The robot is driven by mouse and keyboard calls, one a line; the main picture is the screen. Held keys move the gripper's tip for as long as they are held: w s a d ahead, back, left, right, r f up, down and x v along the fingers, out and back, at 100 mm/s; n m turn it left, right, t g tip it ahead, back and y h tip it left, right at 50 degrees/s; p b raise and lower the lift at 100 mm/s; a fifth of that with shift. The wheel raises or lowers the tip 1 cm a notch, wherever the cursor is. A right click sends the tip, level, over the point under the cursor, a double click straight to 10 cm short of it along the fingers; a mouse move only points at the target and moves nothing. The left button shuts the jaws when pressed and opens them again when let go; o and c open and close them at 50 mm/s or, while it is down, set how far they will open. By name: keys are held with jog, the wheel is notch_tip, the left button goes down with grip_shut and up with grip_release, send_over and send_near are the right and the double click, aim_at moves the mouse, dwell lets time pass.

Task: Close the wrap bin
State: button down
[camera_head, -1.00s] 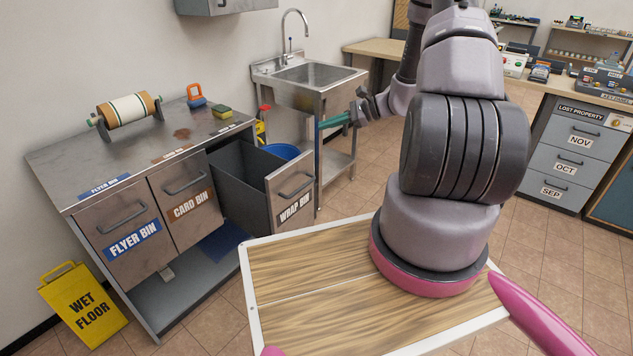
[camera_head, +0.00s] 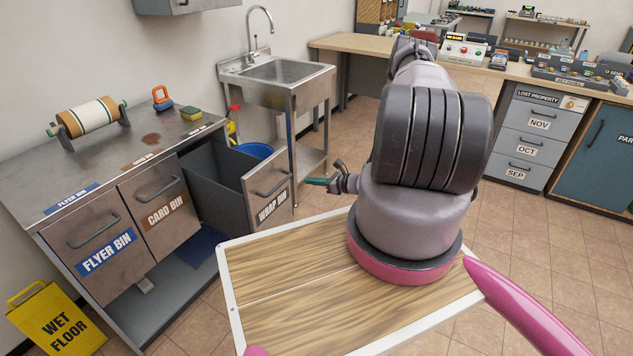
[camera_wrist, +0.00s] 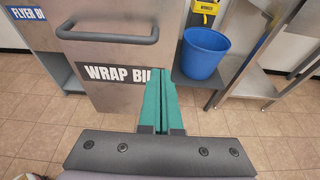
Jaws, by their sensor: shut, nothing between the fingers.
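The wrap bin (camera_head: 268,195) is a grey drawer with a steel front, pulled well out of the steel counter on its right side. Its front, with a bar handle and a "WRAP BIN" label, also shows close up in the wrist view (camera_wrist: 118,85). My gripper (camera_head: 310,181) has green fingers and is low, just to the right of the bin front, pointing at it. In the wrist view, my gripper (camera_wrist: 160,60) is shut and empty, its tips over the right part of the front, by the label's end. Whether the tips touch the front I cannot tell.
The card bin (camera_head: 160,205) and flyer bin (camera_head: 100,245) are closed in the counter (camera_head: 80,170). A blue bucket (camera_wrist: 203,53) stands right of the wrap bin, by the sink (camera_head: 280,75). A wet-floor sign (camera_head: 58,322) stands at front left. Tiled floor is clear to the right.

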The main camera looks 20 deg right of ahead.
aim_at(285, 176)
jog(key=x, duration=0.6)
jog(key=r+x, duration=0.1)
jog(key=x, duration=0.2)
jog(key=shift+w, duration=0.1)
jog(key=shift+a, duration=0.1)
